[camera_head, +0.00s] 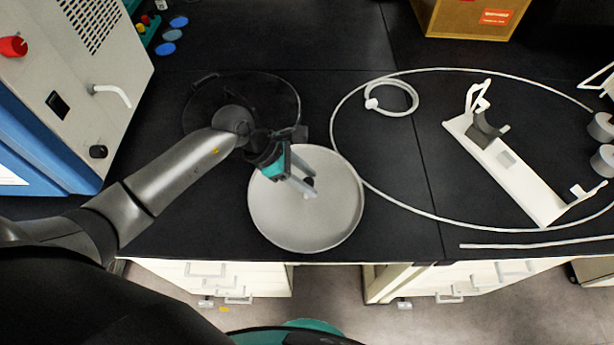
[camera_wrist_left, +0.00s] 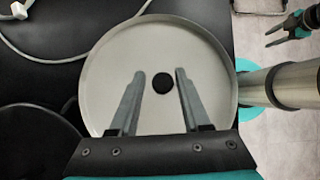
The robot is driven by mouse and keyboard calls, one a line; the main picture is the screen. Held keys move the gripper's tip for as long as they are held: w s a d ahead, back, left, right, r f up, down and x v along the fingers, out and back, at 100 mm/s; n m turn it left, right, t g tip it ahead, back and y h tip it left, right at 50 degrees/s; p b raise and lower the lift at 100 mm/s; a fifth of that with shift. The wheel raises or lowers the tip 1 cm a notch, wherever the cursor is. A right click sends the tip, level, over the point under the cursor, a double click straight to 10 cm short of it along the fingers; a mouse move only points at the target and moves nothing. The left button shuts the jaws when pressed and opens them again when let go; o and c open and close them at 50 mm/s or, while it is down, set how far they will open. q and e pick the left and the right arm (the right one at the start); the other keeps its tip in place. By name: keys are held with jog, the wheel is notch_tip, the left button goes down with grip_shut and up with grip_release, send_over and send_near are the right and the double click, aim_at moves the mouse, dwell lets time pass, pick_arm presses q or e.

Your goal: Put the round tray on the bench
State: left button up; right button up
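The round tray (camera_head: 335,215) is pale grey with a low rim. It lies flat on the black bench, close to the front edge. It also shows in the left wrist view (camera_wrist_left: 205,60), with a small black round spot or knob (camera_wrist_left: 162,83) at its middle. My left gripper (camera_head: 307,188) is over the tray's middle. In the left wrist view its two fingers (camera_wrist_left: 158,82) are apart, one on each side of the black spot, with nothing held. My right gripper (camera_wrist_left: 271,36) shows at the upper right of the left wrist view, away from the tray, its fingers apart and empty.
A dark see-through disc (camera_head: 200,100) lies behind the tray, partly under my left arm. A white hose (camera_head: 333,120) loops to the right, around a white stand (camera_head: 520,180). The freeze dryer cabinet (camera_head: 60,90) is at left, a cardboard box (camera_head: 455,18) at the back.

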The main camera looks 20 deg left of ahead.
pick_arm(q)
jog(key=shift+o, duration=0.9)
jog(key=shift+r, duration=0.15)
jog(key=shift+r+p, duration=0.65)
jog(key=shift+p, duration=0.1)
jog(key=v, duration=1.1)
jog(key=shift+a+r, duration=0.2)
jog(key=shift+a, duration=0.1)
jog(key=shift+s, duration=0.1)
